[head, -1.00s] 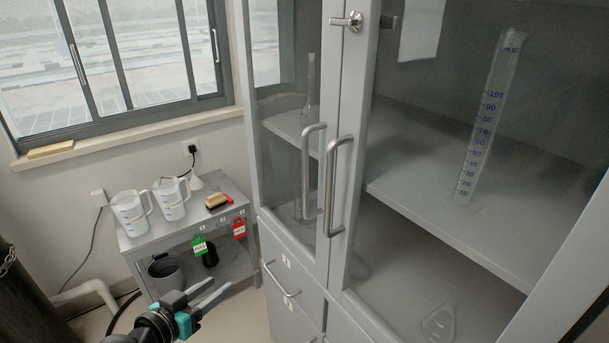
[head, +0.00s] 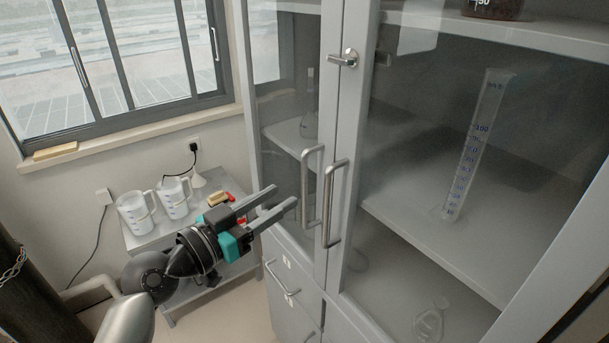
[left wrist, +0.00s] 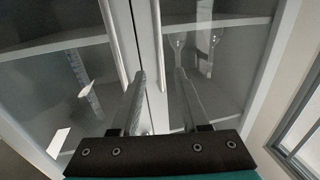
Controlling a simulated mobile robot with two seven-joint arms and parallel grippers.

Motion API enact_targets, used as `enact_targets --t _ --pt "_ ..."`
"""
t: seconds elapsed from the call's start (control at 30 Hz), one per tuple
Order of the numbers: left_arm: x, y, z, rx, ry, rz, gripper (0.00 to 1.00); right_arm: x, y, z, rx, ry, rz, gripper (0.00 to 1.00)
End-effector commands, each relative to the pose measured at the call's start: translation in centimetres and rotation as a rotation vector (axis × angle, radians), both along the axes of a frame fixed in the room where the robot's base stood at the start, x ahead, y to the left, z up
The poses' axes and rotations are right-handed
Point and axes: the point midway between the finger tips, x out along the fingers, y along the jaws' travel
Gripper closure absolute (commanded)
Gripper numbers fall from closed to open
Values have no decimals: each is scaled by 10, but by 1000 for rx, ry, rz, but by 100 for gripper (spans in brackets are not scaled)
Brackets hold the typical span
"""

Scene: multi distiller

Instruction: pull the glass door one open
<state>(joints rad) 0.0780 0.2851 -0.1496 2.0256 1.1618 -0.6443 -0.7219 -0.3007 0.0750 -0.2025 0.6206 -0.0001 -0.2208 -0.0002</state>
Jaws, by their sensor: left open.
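The cabinet has two glass doors side by side, both looking shut: the left glass door (head: 283,95) and the right glass door (head: 405,165). No marking shows which is door one. Each has an upright metal bar handle at the middle seam: the left handle (head: 306,190) and the right handle (head: 328,205). My left gripper (head: 286,196) is open and empty, just left of the left handle, fingers pointing toward it. In the left wrist view, the open fingers (left wrist: 160,75) face the door seam, with a handle bar (left wrist: 156,40) ahead between them. My right gripper is not in view.
A small latch (head: 343,59) sits on the door frame above the handles. Drawers with a handle (head: 277,277) lie below. Behind my left arm, a low grey table (head: 140,241) holds two white jugs (head: 135,213). A graduated cylinder (head: 475,145) stands behind the right glass.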

Motion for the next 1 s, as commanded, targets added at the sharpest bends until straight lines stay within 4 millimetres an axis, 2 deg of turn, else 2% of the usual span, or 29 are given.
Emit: enact_targets --t 0.2,0.43,0.87,1.0 --pt "30 -27 2 -4 1 0 55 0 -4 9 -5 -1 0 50" --pt "50 -46 1 -1 0 1 55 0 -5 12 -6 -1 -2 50" --pt "56 -52 0 1 -1 0 55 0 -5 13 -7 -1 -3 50" --pt "56 -52 0 1 1 0 68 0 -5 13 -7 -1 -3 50"
